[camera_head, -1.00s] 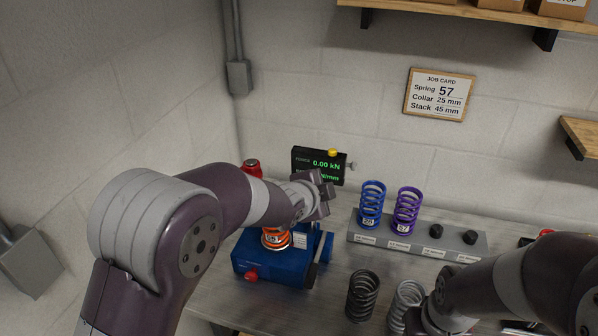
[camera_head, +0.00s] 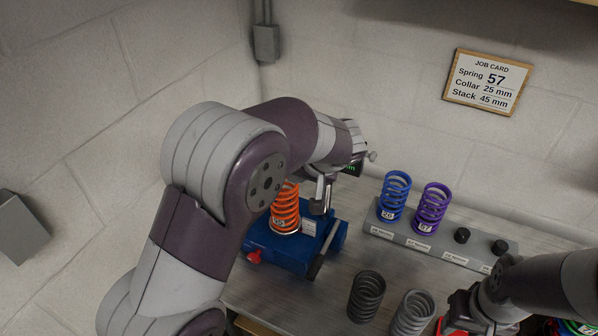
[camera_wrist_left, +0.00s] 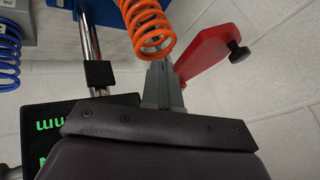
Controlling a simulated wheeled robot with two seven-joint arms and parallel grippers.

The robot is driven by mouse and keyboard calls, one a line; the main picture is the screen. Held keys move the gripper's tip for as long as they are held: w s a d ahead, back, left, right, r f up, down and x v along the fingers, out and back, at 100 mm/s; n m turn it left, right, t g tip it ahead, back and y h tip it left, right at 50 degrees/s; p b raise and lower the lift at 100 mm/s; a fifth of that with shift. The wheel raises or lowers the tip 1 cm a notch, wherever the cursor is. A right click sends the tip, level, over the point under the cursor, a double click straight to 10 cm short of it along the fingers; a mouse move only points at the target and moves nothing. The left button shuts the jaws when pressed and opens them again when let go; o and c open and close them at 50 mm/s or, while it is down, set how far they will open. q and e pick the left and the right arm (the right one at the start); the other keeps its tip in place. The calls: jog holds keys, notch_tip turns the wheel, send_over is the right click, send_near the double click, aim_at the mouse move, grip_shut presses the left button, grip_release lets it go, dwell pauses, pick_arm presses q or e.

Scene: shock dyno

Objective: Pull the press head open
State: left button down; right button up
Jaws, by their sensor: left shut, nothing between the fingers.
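The press has a blue base (camera_head: 268,252) on the bench, with an orange spring (camera_head: 286,208) standing upright on it. The spring also shows in the left wrist view (camera_wrist_left: 148,22). The red press head (camera_wrist_left: 205,48) with its black knob (camera_wrist_left: 238,52) shows in the left wrist view, beside the spring; in the head view my left arm hides it. My left gripper (camera_head: 320,196) is shut and empty close to the spring. Its grey fingers (camera_wrist_left: 162,84) point between the spring and the red head; contact is unclear. My right gripper (camera_head: 458,308) is low at right, its jaws unclear.
A rack (camera_head: 400,238) holds a blue spring (camera_head: 394,195) and a purple spring (camera_head: 432,208). A dark spring (camera_head: 366,296) and a grey spring (camera_head: 412,314) stand in front. The display (camera_wrist_left: 85,130) is behind the press. Walls close off the left and back.

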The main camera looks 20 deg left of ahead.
pick_arm(q)
jog(key=a+f+p, duration=0.1)
jog(key=a, duration=0.1)
jog(key=a+f+p, duration=0.1)
jog(key=a, duration=0.1)
jog(key=w+a+f+p, duration=0.1)
jog(key=a, duration=0.1)
jog(key=shift+w+a+f, duration=0.1)
jog(key=shift+f, duration=0.1)
jog(key=a+b, duration=0.1)
jog(key=s+a+m+b, duration=0.1)
jog(key=b, duration=0.1)
jog(key=a+m+t+h+b, duration=0.1)
jog(key=a+b, duration=0.1)
jog(key=shift+s+f, duration=0.15)
jog(key=shift+s, duration=0.15)
jog(key=shift+a, duration=0.2)
jog(key=shift+r, duration=0.2)
jog(key=shift+d, duration=0.1)
